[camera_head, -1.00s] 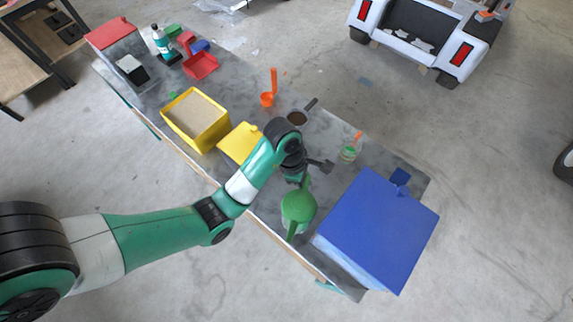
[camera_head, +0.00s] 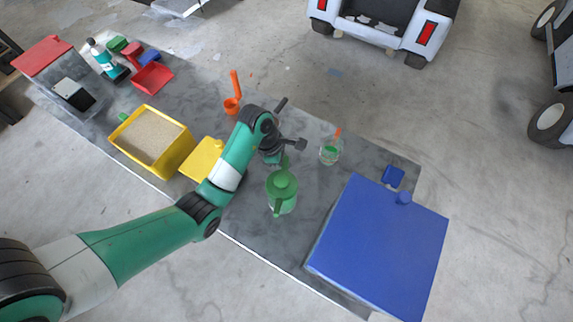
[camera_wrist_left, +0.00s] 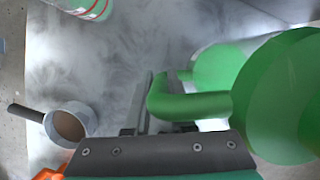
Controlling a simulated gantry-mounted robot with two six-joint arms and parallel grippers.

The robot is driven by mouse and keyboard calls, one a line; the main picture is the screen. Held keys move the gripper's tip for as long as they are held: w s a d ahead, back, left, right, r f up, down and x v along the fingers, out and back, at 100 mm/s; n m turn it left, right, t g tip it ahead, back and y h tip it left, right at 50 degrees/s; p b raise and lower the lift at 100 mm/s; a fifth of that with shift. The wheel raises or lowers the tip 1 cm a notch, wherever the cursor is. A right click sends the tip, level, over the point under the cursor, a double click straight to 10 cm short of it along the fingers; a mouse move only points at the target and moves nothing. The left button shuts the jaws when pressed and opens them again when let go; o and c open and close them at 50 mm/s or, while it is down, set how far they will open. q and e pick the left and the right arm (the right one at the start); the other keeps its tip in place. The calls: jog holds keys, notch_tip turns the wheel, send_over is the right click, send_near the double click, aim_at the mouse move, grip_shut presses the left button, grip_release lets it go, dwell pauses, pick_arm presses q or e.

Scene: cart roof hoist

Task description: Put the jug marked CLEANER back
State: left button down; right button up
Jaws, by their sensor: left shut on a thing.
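A jug with a green lid and a green handle (camera_head: 283,186) is at the front middle of the grey table, left of the blue box. No marking on it can be read, so I cannot tell if it is the one marked CLEANER. My left gripper (camera_head: 283,157) is shut on the jug's handle, at the jug's far side. The wrist view shows the handle (camera_wrist_left: 190,105) at the jaws and the big green lid (camera_wrist_left: 285,95) at the right. I cannot tell whether the jug's base touches the table. My right gripper is not in view.
A large blue box (camera_head: 385,250) stands right of the jug. A glass with green contents (camera_head: 330,151) is behind it. A yellow tray of sand (camera_head: 181,160) and a yellow lid (camera_head: 204,160) lie left. A pan (camera_wrist_left: 66,125) is near the gripper. A teal bottle (camera_head: 105,62) stands far left.

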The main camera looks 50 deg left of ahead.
pick_arm(q)
jog(key=f+b, duration=0.3)
jog(key=f, duration=0.1)
jog(key=shift+w+a+b, duration=0.25)
jog(key=shift+a+b, duration=0.1)
jog(key=shift+b, duration=0.05)
jog(key=shift+s+d+f, duration=0.1)
jog(key=shift+f, duration=0.05)
jog(key=shift+s+d, duration=0.1)
jog(key=c, duration=0.8)
grip_release()
jog(key=shift+o, duration=0.2)
